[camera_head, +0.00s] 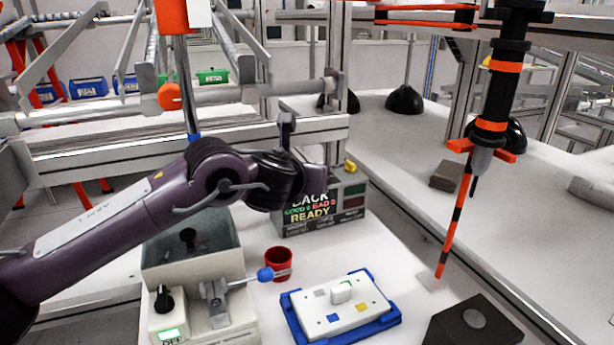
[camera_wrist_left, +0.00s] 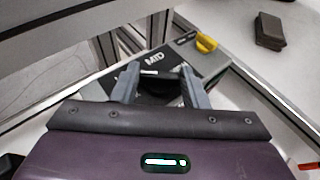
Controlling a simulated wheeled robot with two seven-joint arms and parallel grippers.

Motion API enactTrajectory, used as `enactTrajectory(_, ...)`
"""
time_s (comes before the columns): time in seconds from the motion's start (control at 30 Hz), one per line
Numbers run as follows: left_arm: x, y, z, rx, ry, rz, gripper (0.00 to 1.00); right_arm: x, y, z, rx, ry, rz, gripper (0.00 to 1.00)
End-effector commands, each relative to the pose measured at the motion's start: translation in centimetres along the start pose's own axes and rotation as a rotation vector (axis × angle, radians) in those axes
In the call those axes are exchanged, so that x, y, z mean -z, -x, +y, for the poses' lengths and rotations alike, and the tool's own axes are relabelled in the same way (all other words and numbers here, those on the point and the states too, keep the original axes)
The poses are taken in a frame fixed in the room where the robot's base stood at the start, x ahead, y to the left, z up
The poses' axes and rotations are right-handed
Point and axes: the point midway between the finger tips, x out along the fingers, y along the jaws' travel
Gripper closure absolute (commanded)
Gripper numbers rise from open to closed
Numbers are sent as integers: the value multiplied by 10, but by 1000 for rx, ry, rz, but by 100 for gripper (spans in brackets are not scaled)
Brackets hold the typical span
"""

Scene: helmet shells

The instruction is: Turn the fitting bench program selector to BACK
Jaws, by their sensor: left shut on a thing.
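The fitting bench program selector (camera_wrist_left: 160,88) shows as a dark knob on top of a grey box; the fingers partly hide it. My left gripper (camera_wrist_left: 162,78) has a finger on each side of the knob and is shut on it. A "MID" label lies just beyond the knob. In the head view the box (camera_head: 349,202) stands at the back of the bench; its screen shows "BACK", "GOOD", "BAD" and "READY". My left arm's wrist covers its upper left and hides the fingers and knob. My right gripper is not in view.
A yellow piece (camera_head: 350,165) sits on the box. In front are a grey fixture (camera_head: 205,275) with a blue-ended lever, a red cup (camera_head: 278,262), a blue tray (camera_head: 292,305) and a dark block (camera_head: 447,328). A driver (camera_head: 490,125) hangs at the right.

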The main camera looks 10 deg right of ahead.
Motion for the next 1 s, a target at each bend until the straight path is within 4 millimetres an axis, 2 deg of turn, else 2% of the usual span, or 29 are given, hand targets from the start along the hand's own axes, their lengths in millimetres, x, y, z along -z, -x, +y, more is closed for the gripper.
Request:
enactTrajectory(0.43, -2, 0, -3, -177, 74, 0, 83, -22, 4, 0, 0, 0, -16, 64)
enactTrajectory(0.93, -1, 0, -3, -193, 82, 0, 83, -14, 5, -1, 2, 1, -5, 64)
enactTrajectory(0.97, -1, 0, -3, -193, 82, 0, 56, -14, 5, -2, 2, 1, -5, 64)
enactTrajectory(1.0, -1, 0, -3, -193, 82, 0, 51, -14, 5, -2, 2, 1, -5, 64)
